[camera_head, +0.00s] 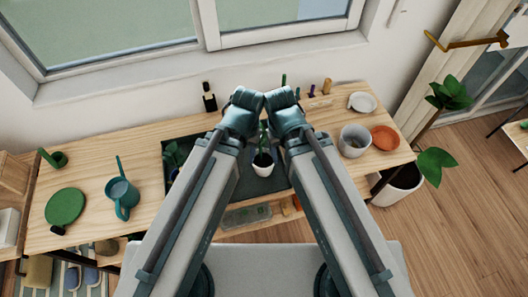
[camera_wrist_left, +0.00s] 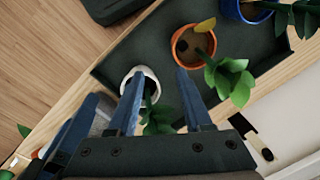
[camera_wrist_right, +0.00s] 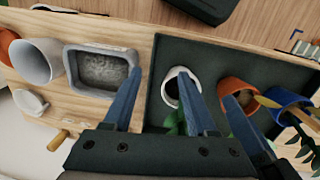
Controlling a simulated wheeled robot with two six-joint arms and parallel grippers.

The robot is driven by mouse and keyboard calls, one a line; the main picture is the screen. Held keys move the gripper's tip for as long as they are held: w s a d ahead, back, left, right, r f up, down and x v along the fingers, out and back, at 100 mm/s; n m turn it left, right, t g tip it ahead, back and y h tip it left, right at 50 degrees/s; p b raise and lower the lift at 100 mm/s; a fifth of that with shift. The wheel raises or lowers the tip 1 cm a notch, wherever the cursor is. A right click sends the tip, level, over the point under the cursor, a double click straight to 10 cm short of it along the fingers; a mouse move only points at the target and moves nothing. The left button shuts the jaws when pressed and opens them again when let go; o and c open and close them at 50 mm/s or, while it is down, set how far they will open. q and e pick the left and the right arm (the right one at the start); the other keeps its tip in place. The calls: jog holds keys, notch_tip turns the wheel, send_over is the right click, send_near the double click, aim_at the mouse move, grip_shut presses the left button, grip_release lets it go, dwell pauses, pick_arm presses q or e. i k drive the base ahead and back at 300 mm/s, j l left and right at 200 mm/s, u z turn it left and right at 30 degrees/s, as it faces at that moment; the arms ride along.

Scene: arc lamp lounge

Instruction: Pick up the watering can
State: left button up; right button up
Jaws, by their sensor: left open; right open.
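The watering can (camera_head: 122,196) is teal, with a thin upright spout, and stands on the left part of the wooden workbench in the head view. It does not show in either wrist view. My left gripper (camera_wrist_left: 160,72) is open and empty above the dark mat, well to the right of the can. My right gripper (camera_wrist_right: 160,70) is open and empty, also over the mat and farther from the can. In the head view my forearms hide both sets of fingers. A small white potted plant (camera_head: 262,164) is near both grippers; it also shows in the right wrist view (camera_wrist_right: 196,78).
The dark mat (camera_wrist_left: 150,50) also bears an orange pot (camera_wrist_left: 188,54) and a blue pot (camera_wrist_left: 232,12). A green disc (camera_head: 65,207) and green pot (camera_head: 58,159) are left of the can. A grey tub (camera_wrist_right: 98,50) and white bucket (camera_head: 354,140) stand right. Bare wood (camera_head: 95,180) surrounds the can.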

aim_at(119, 189)
jog(key=u, duration=0.5)
jog(key=k+l+u, duration=0.45)
jog(key=k+u, duration=0.15)
